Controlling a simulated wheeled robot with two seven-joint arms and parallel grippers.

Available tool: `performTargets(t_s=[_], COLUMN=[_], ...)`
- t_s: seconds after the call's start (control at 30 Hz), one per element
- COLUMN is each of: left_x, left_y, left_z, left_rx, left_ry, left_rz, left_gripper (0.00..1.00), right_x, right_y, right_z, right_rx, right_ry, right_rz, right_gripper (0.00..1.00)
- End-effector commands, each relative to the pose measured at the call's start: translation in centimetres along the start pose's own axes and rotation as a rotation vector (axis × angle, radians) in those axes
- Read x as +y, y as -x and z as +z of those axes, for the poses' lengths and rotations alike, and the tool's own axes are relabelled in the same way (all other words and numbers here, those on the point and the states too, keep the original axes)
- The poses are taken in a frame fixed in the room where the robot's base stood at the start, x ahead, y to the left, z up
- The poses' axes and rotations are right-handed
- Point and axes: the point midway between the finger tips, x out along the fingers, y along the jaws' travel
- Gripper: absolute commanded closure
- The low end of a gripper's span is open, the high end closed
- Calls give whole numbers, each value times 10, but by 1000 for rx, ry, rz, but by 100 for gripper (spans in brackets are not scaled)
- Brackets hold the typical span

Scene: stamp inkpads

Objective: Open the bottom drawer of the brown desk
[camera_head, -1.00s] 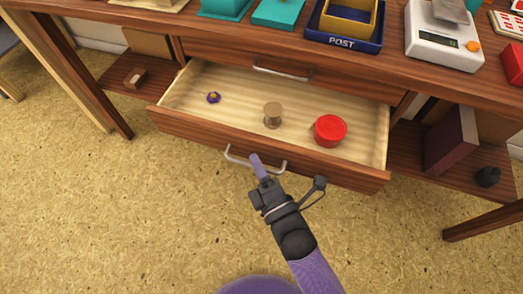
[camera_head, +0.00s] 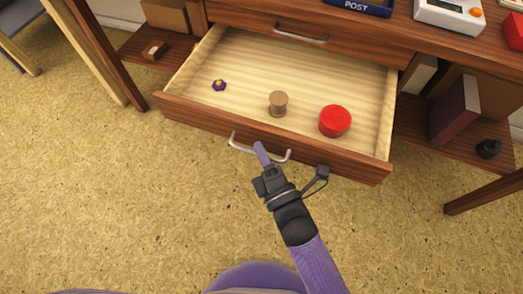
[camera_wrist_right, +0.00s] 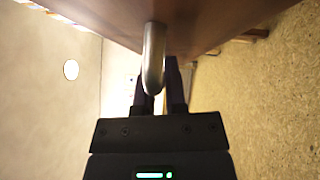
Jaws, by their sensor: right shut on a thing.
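The brown desk (camera_head: 225,10) fills the top of the head view. Its bottom drawer (camera_head: 270,132) is pulled well out, with its pale interior showing. A metal bar handle (camera_head: 240,146) is on the drawer front; it also shows in the right wrist view (camera_wrist_right: 154,60). My right gripper (camera_head: 262,155) is shut on this handle, its fingers on either side of the bar in the wrist view. The upper drawer, with its own handle (camera_head: 300,38), is closed. My left gripper is not in view.
In the drawer lie a small purple item (camera_head: 219,85), a brown spool-like stamp (camera_head: 278,103) and a round red tin (camera_head: 335,121). Shelves at both sides hold a small wooden box (camera_head: 154,50) and a dark red book (camera_head: 453,108). The floor in front is clear.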

Motion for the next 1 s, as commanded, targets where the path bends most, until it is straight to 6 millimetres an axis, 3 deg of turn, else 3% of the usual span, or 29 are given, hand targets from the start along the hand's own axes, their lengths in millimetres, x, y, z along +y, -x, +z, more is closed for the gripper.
performTargets(t_s=[0.03, 0.07, 0.13, 0.47, 0.8, 1.0], left_x=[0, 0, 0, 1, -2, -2], left_y=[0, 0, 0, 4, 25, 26], left_z=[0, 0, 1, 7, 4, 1], left_rx=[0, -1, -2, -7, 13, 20], left_ry=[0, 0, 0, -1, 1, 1], left_rz=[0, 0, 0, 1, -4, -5], left_gripper=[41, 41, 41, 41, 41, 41], right_x=[-1, -1, -1, 1, 1, 0], right_y=[0, 0, 0, 8, 86, 100], right_z=[0, 0, 0, 0, 0, 0], right_rx=[0, 0, 0, 0, 0, -1], right_ry=[-1, -1, 0, 0, 0, 0], right_rz=[-3, -3, -3, -3, -5, -3], right_gripper=[100, 83, 71, 71, 71, 71])
